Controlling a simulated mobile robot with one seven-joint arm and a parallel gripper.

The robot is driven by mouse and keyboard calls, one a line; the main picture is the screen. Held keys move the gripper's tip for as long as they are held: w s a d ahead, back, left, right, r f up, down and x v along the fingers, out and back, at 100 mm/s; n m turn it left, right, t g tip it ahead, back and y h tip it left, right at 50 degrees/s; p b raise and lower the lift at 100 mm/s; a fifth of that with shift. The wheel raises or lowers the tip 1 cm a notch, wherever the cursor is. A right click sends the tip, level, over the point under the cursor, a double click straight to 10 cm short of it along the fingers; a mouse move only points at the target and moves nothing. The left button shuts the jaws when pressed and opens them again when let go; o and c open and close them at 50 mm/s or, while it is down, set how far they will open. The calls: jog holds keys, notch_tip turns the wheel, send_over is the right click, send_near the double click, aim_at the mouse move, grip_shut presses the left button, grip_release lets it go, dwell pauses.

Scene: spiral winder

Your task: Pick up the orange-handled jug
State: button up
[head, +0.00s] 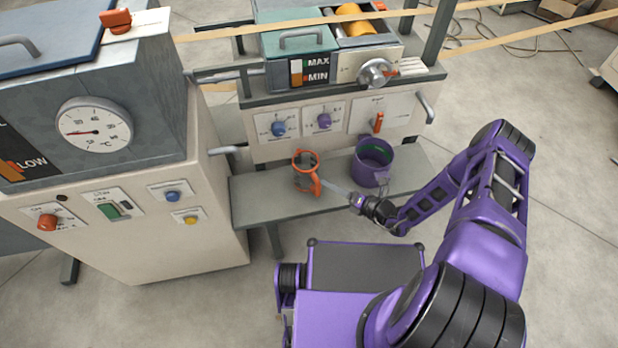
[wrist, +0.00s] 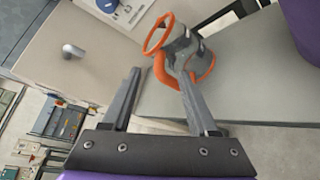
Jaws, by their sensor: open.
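The orange-handled jug (head: 299,180) stands upright on the grey bench, with a grey body and an orange rim. Its handle points toward my gripper (head: 328,186), which reaches in from the right. In the wrist view the jug (wrist: 186,47) is ahead of the fingertips. My gripper (wrist: 160,72) is open there, and part of the orange handle shows between the two fingers. The right finger overlaps the jug in the picture and hides part of it. I cannot tell whether a finger touches the handle.
The winder machine (head: 340,130) rises behind the bench. A cabinet with a dial (head: 95,125) stands at the left. The bench's left end is bare.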

aim_at(309, 177)
jog(key=x, duration=0.5)
jog(key=shift+w+a+f, duration=0.1)
jog(key=shift+a+f, duration=0.1)
jog(key=shift+a, duration=0.1)
jog(key=shift+c, duration=0.2)
grip_shut()
dwell(1.0)
